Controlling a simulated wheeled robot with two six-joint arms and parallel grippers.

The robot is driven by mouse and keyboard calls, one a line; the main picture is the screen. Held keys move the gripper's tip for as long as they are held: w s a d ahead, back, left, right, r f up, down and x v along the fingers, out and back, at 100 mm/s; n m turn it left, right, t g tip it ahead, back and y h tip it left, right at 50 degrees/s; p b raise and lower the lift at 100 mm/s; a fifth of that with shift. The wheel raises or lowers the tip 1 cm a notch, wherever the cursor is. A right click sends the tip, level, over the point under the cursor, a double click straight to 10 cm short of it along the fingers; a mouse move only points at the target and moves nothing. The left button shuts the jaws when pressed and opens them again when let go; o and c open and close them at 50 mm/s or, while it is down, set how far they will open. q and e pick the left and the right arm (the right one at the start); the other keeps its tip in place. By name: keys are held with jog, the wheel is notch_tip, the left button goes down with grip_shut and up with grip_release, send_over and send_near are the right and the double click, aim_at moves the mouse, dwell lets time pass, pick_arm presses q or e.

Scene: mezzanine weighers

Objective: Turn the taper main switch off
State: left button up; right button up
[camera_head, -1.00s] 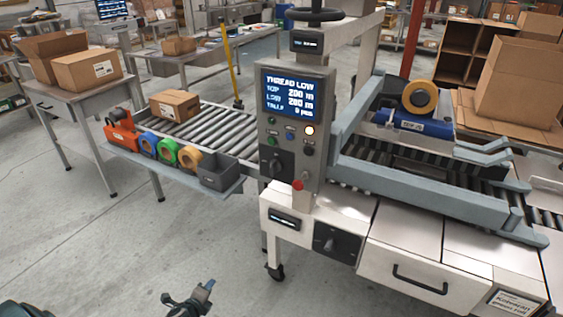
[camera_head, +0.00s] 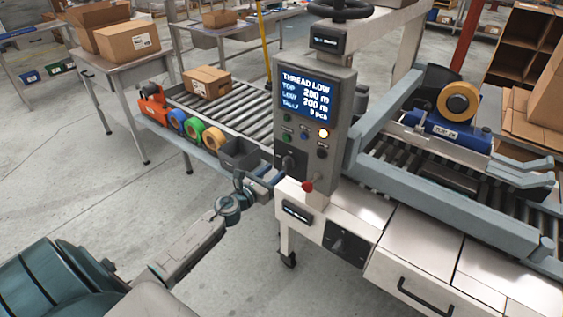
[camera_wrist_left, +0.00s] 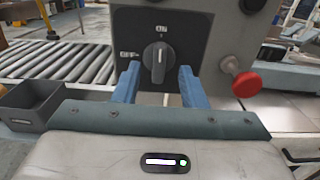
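The taper's control panel (camera_head: 312,110) stands upright in the head view, with a lit screen reading THREAD LOW. Its main switch (camera_wrist_left: 158,57) is a dark rotary knob on a black plate, low on the panel. In the left wrist view the knob's grip stands upright, its pale mark toward the top label; another label is at the left. In the head view my left gripper (camera_head: 268,178) is close to the panel's lower left. My right gripper is out of view.
A red mushroom button (camera_wrist_left: 247,84) sticks out right of the switch. A grey bin (camera_head: 240,154) and several tape rolls stand on a shelf at the left, beside the roller conveyor (camera_head: 247,112). Another dark switch (camera_head: 347,243) is on the taper's base.

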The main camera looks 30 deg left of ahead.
aim_at(284, 164)
pick_arm(q)
jog(key=shift+w+d, duration=0.2)
jog(key=shift+w, duration=2.25)
grip_shut()
